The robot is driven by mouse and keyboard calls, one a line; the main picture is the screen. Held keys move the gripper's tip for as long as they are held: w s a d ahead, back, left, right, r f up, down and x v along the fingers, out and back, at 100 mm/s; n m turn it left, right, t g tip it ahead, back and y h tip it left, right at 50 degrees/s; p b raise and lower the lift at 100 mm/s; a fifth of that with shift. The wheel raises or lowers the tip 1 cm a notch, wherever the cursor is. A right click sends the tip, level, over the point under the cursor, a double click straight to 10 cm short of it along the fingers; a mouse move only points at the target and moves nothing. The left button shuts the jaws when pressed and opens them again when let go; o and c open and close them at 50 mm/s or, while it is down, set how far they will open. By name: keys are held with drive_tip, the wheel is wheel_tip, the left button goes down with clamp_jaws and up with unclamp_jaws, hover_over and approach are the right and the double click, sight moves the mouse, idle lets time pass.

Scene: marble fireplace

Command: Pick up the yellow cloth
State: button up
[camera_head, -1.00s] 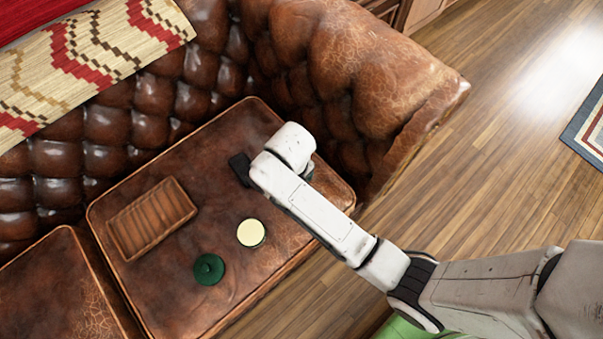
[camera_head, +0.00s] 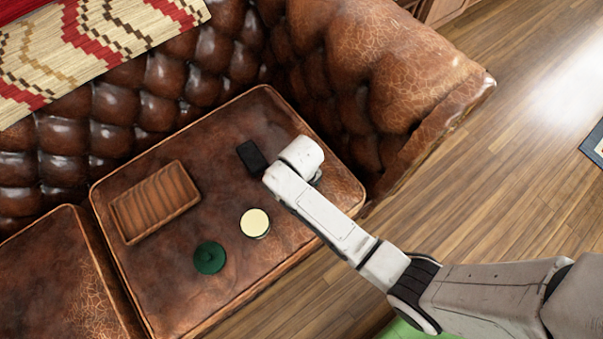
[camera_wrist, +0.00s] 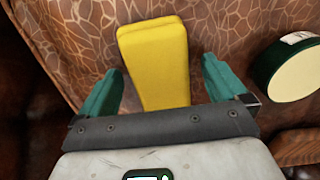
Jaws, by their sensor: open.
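The yellow cloth (camera_wrist: 157,62) shows in the wrist view as a flat, folded-looking yellow block on the brown leather seat. My gripper (camera_wrist: 162,68) is open, with one teal finger on each side of the cloth and a gap on both sides. The near end of the cloth is hidden behind my gripper's body. I cannot tell how high the fingers are above the seat. In the head view my arm hides both the cloth and the fingers.
On the sofa cushion (camera_head: 110,223) are a wooden tray (camera_head: 156,202), a black block (camera_head: 252,157), a cream-topped green tin (camera_head: 255,222) and a green lidded thing (camera_head: 209,257). The tin also shows right of my gripper in the wrist view (camera_wrist: 290,70). The tufted armrest (camera_head: 385,75) rises beyond my arm.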

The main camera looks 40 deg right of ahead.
drive_tip(key=c, duration=1)
drive_tip(key=shift+c, duration=0.3)
drive_tip(key=shift+r, duration=0.1)
drive_tip(key=shift+r, duration=0.45)
wheel_tip(320, 180, up, 2)
drive_tip(key=shift+r+p, duration=0.25)
drive_tip(key=shift+p, duration=0.4)
drive_tip(key=s+r, duration=0.1)
drive_tip(key=s+a+r+p, duration=0.1)
drive_tip(key=s+r, duration=0.1)
drive_tip(key=s+a+r+p, duration=0.1)
drive_tip(key=r, duration=0.1)
drive_tip(key=shift+s+r, duration=0.15)
drive_tip(key=shift+r, duration=0.05)
drive_tip(key=s+a+r+p, duration=0.2)
drive_tip(key=s+a+r, duration=0.1)
drive_tip(key=s, duration=0.5)
drive_tip(key=shift+s+a+r, duration=0.3)
drive_tip(key=shift+a+r, duration=0.05)
drive_tip(key=shift+r, duration=0.2)
